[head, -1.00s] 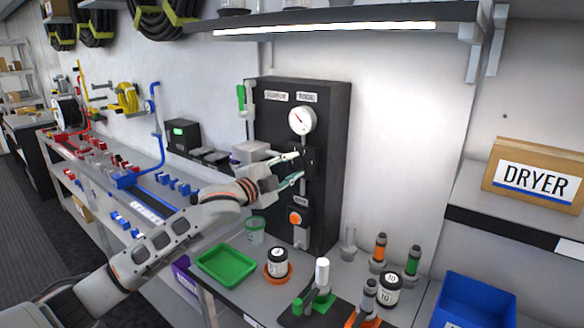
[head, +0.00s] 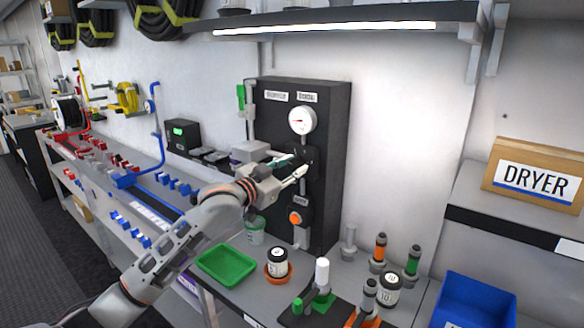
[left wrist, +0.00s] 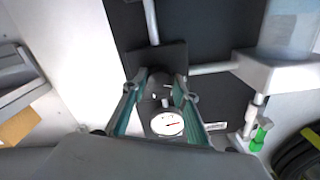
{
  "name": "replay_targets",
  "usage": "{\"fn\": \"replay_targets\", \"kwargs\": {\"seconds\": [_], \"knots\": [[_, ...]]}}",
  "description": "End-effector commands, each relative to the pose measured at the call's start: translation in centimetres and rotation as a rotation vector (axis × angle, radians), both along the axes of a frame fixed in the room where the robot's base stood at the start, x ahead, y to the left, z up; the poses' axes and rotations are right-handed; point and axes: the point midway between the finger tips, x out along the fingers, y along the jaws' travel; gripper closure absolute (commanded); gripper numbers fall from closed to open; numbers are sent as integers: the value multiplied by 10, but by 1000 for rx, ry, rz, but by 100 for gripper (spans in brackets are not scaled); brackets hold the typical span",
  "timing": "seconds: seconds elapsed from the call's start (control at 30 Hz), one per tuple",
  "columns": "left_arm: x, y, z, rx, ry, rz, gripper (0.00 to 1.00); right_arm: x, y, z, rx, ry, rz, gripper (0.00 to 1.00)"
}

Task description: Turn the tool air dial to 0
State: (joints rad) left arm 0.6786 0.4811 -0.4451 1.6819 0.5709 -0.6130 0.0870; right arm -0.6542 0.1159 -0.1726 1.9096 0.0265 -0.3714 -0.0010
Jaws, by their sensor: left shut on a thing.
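The tool air dial (head: 304,154) is a dark knob on the black panel (head: 331,160), below a round white gauge (head: 302,120). My left gripper (head: 294,165) reaches the dial from the left and is shut on it, hiding part of it. In the left wrist view the two fingers (left wrist: 158,98) lie on either side of the dial (left wrist: 158,82), and the gauge (left wrist: 167,124) shows between them. The gauge's red needle lies nearly level in the head view, pointing left. The dial's own markings are too small to read. My right gripper is not in view.
An orange button (head: 295,218) sits lower on the panel. A green tray (head: 226,265), a jar (head: 278,261) and several bottles and tools stand on the bench below. A lit shelf (head: 340,27) overhangs the panel. The wall right of the panel is clear.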

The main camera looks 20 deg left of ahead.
Motion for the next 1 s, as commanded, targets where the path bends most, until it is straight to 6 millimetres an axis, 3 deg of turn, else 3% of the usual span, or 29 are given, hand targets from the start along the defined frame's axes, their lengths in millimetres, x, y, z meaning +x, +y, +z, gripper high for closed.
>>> {"fn": "replay_targets", "kwargs": {"seconds": [0.3, 0.8, 0.83, 0.87, 1.0], "knots": [[0, 0, 0, -95, 35, -1, 93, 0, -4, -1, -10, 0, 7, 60], [0, 0, 0, -110, 39, 0, 93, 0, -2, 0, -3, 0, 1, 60], [0, 0, 0, -110, 39, 0, 64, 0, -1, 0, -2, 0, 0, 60], [0, 0, 0, -110, 39, 0, 56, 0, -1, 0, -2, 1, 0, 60], [0, 0, 0, -109, 39, 0, 55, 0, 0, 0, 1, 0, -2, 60]]}}
